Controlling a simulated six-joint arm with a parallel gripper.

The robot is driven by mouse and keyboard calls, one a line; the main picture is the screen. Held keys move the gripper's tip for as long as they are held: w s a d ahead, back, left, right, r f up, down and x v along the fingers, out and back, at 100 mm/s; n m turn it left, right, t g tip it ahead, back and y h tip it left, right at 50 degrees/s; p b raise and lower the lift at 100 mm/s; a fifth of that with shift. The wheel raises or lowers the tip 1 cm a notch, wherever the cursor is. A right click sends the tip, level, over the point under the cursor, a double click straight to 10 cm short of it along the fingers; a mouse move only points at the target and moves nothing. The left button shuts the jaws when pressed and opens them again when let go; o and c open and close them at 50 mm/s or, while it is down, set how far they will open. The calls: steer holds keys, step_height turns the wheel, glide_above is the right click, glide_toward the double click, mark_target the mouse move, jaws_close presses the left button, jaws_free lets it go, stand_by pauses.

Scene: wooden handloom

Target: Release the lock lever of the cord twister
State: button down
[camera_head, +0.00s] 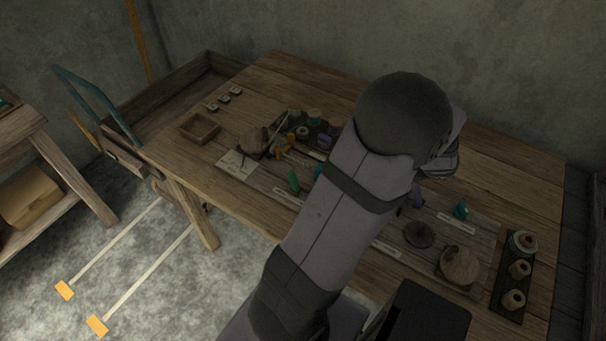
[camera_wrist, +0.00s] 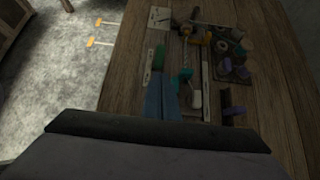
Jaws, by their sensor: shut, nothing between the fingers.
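A small wooden device with yellow-orange parts, which looks like the cord twister (camera_head: 283,146), stands on the board at the left end of the table. It also shows in the upper middle of the wrist view (camera_wrist: 187,31). Its lock lever is too small and dark to tell apart. My gripper (camera_wrist: 162,80) appears in the wrist view as two blue strips side by side, shut and empty. It seems to be above the board, apart from the twister. In the head view my arm hides the fingers and the middle of the board.
A green handle (camera_head: 293,181) lies near the board's front. Spools stand in a dark tray (camera_wrist: 238,72) behind the twister. A small open wooden box (camera_head: 199,128) is at the far left. More spools stand on a dark rack (camera_head: 502,286) at right. A round wooden piece (camera_head: 459,266) is beside it.

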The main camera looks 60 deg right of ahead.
steer(key=p, duration=0.2)
glide_toward(292, 173)
steer(key=w+f, duration=0.2)
steer(key=f, duration=0.3)
steer(key=shift+w, duration=0.4)
steer(key=shift+w+d+f, duration=0.1)
steer(key=shift+w+f, duration=0.15)
steer(key=shift+w, duration=0.3)
steer(key=shift+w+f, duration=0.1)
steer(key=shift+w, duration=0.15)
steer(key=shift+w+f+b, duration=0.1)
steer(key=shift+w+b, duration=0.3)
steer(key=shift+w, duration=0.2)
steer(key=shift+w+r, duration=0.1)
steer(key=shift+r, duration=0.2)
